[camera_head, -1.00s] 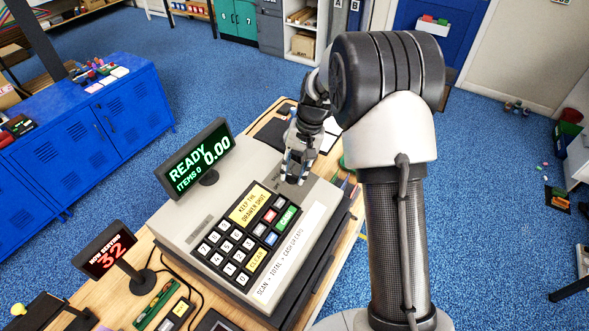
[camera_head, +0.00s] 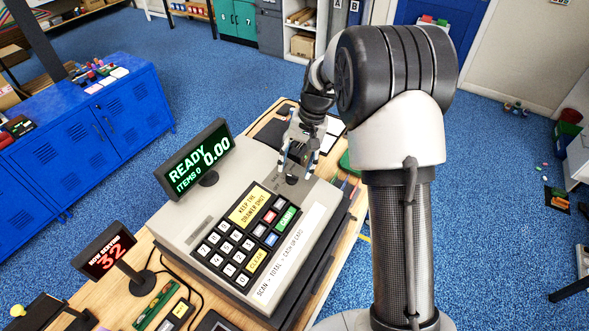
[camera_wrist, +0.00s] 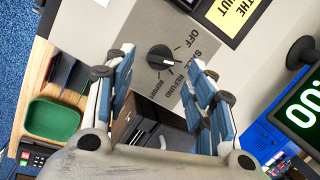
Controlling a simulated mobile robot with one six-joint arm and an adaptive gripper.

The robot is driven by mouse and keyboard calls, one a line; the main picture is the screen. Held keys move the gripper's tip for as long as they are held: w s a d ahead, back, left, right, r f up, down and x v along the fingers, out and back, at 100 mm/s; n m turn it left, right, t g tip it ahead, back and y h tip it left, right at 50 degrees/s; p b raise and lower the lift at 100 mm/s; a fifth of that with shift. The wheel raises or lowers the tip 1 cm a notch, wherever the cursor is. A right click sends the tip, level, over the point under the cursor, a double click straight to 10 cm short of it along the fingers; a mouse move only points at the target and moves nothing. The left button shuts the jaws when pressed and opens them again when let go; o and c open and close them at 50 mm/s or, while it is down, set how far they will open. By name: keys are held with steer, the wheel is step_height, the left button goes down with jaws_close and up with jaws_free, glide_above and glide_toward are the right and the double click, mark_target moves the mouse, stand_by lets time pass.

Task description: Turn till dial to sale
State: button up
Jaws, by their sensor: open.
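The till (camera_head: 205,200) is a grey cash register on a wooden counter. Its dial (camera_wrist: 160,58) is a round black knob with a white mark, on the grey top panel. The labels OFF, SALE, REFUND and REPORT run around it. The mark points right in the wrist view, near SALE and REFUND; I cannot tell which exactly. My gripper (camera_head: 296,172) is open above the dial, at the far right corner of the till. In the wrist view its blue-padded fingers (camera_wrist: 160,66) stand on either side of the knob, with nothing between them; contact is not visible.
The till display (camera_head: 200,160) reads READY, ITEMS 0, 0.00. The keypad (camera_head: 240,240) lies nearer. A NOW SERVING 32 sign (camera_head: 105,250) stands at the left. A green tray (camera_wrist: 50,120) sits on the counter beside the till.

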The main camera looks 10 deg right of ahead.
steer(key=v, duration=0.9)
steer(key=shift+s, duration=0.1)
steer(key=s+a+r+n+t+h+b, duration=0.1)
steer(key=s+r+b, duration=0.2)
steer(key=s, duration=0.4)
steer(key=s+a+r+n+t+h+b, duration=0.1)
steer(key=s+a+r+b, duration=0.15)
steer(key=s, duration=0.45)
steer(key=s+f+n+t+b, duration=0.1)
steer(key=s+f, duration=0.3)
steer(key=s, duration=0.4)
steer(key=s+f+n+t+b, duration=0.1)
steer(key=s+f+b, duration=0.3)
steer(key=s, duration=0.5)
steer(key=shift+d+n+t+h, duration=0.2)
steer(key=shift+n+t+h, duration=0.1)
steer(key=shift+n+t, duration=0.1)
